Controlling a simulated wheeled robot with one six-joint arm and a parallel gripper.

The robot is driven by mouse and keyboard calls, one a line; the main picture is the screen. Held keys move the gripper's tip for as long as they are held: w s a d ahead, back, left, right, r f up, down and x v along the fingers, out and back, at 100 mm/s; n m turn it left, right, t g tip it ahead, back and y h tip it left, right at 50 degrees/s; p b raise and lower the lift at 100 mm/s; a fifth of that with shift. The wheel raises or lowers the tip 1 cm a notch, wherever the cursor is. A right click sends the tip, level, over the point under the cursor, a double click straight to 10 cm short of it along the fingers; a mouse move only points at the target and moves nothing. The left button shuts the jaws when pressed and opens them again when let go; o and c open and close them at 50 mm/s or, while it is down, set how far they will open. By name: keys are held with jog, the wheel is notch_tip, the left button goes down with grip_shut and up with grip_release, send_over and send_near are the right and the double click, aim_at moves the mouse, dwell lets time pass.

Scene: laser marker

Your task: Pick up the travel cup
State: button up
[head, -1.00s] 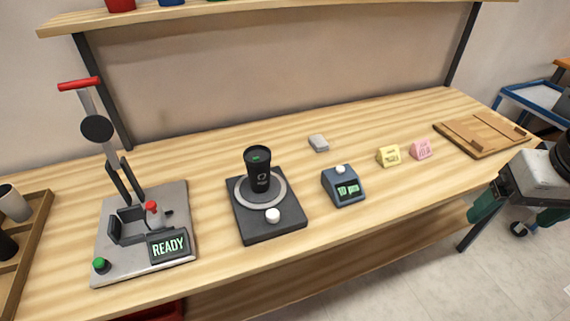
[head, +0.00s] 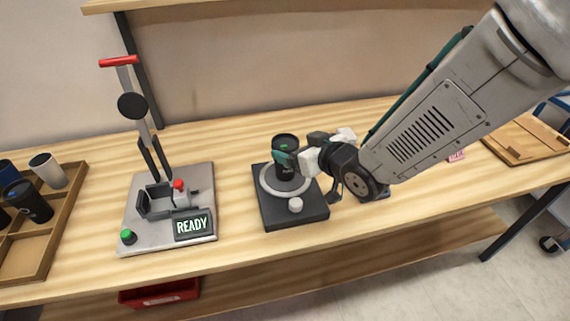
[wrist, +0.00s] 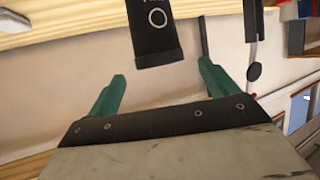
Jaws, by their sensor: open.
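The black travel cup (head: 285,141) stands upright on the round plate of a dark square stand (head: 279,214). My gripper (head: 287,158) reaches in from the right at the cup, and a teal finger covers part of it in the head view. In the wrist view the picture is upside down. There the cup (wrist: 155,28), with a pale ring mark, shows ahead, lined up with the gap between the two teal fingers (wrist: 160,70). The fingers are apart. I cannot tell whether either touches the cup.
A lever press (head: 133,106) with a READY display stands left of the stand. A wooden tray (head: 72,190) with several cups is at the far left. A wooden board (head: 520,140) lies at the right. A shelf (head: 250,4) runs above. The front table strip is clear.

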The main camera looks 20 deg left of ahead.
aim_at(280, 140)
jog(key=x, duration=0.7)
jog(key=shift+w+a+f, duration=0.15)
jog(key=shift+c, duration=0.4)
jog(key=c, duration=0.7)
